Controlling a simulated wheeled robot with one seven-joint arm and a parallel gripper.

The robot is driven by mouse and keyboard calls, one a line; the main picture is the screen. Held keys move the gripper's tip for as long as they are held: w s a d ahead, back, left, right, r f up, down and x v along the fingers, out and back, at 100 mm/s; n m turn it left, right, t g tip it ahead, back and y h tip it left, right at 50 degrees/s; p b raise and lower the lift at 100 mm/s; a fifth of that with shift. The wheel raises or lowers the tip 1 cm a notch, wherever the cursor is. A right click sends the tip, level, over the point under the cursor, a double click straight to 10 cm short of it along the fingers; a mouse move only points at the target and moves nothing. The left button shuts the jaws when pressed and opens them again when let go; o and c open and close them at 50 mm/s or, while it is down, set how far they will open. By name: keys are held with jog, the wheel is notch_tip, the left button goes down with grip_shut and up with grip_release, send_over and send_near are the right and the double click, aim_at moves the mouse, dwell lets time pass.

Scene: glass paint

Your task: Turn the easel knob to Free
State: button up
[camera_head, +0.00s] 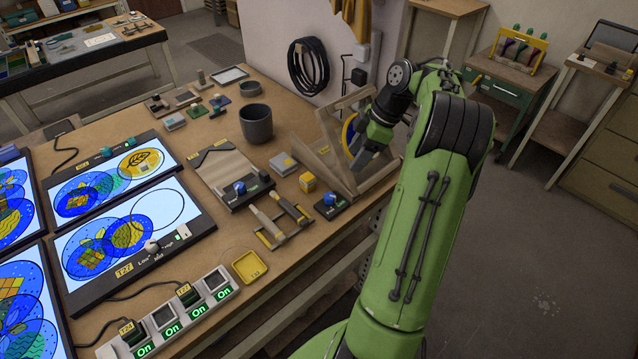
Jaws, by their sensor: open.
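A wooden easel (337,172) stands at the right end of the workbench, with a round blue and yellow piece (349,134) partly visible in it. A blue knob (330,198) on a dark base is at the easel's front foot; its label is too small to read. My gripper (362,160) is open at the easel, close to the round piece and above and right of the knob. My arm hides part of the easel, and I cannot tell whether the fingers touch anything.
A second blue knob (240,187) is on the wooden board (222,168) to the left. A yellow block (307,181), a brush rack (283,231) and a dark cup (256,123) stand nearby. Lit panels (128,243) fill the left of the workbench (205,262).

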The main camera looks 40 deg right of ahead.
aim_at(330, 196)
jog(key=b+x, duration=0.4)
jog(key=x, duration=1.1)
jog(key=shift+s+a, duration=0.15)
jog(key=shift+c, duration=0.5)
jog(key=c, duration=1)
